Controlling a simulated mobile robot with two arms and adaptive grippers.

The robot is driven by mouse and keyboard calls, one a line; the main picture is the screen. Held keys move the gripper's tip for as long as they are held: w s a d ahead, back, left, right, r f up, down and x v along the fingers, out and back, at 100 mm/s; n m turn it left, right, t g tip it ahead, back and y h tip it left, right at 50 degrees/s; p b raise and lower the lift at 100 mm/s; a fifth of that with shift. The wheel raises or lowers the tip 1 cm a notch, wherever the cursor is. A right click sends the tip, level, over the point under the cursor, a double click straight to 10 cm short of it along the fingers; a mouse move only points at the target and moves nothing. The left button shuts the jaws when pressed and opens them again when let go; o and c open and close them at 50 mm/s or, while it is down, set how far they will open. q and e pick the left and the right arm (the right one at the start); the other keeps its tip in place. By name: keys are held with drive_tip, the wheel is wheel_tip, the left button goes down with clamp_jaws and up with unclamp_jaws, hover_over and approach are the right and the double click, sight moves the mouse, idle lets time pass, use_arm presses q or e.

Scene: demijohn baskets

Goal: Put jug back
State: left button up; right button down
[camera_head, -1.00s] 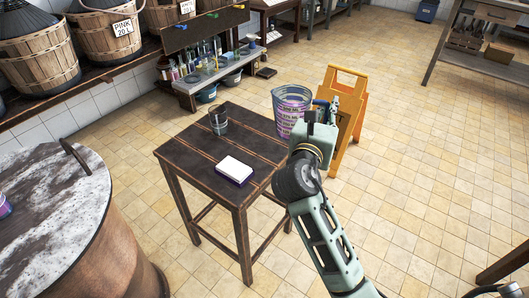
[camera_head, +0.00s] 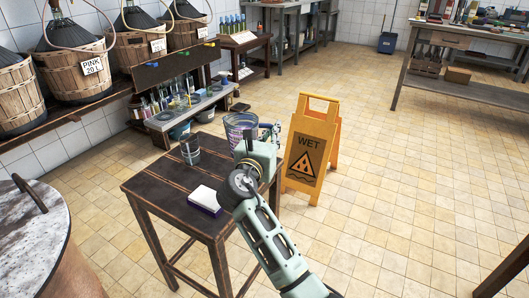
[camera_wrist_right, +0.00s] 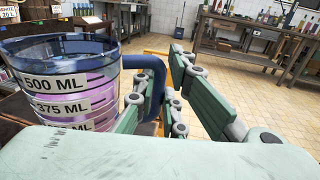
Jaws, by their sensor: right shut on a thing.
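A clear measuring jug (camera_head: 240,125) with purple markings or contents and a blue handle shows at the far right corner of the dark wooden stool table. In the right wrist view the jug (camera_wrist_right: 62,90) is close on the left, upright, with 500 ML and 375 ML labels. My right gripper (camera_head: 268,133) is beside the jug, shut on its blue handle (camera_wrist_right: 152,70). My arm hides part of the jug, and I cannot tell whether its base touches the table. My left gripper is not in view.
The dark table (camera_head: 160,185) also bears a glass beaker (camera_head: 190,150) and a white-and-purple box (camera_head: 205,198). A yellow wet-floor sign (camera_head: 312,150) stands just right of my gripper. A low bottle rack (camera_head: 185,110) and basketed demijohns (camera_head: 75,62) line the wall. Floor at right is clear.

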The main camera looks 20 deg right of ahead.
drive_tip(key=w, duration=0.1)
drive_tip(key=w+f, duration=0.1)
drive_tip(key=a+b, duration=0.1)
drive_tip(key=shift+w+f, duration=0.25)
drive_tip(key=shift+w, duration=0.15)
wheel_tip(320, 180, down, 4)
drive_tip(key=shift+r+b, duration=0.1)
drive_tip(key=shift+b, duration=0.75)
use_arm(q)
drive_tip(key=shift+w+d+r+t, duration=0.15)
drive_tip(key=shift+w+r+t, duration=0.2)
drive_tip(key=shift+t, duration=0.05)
use_arm(e)
drive_tip(key=c, duration=2.2)
unclamp_jaws()
drive_tip(key=shift+f, duration=0.35)
drive_tip(key=o, duration=0.4)
drive_tip(key=shift+r, duration=0.15)
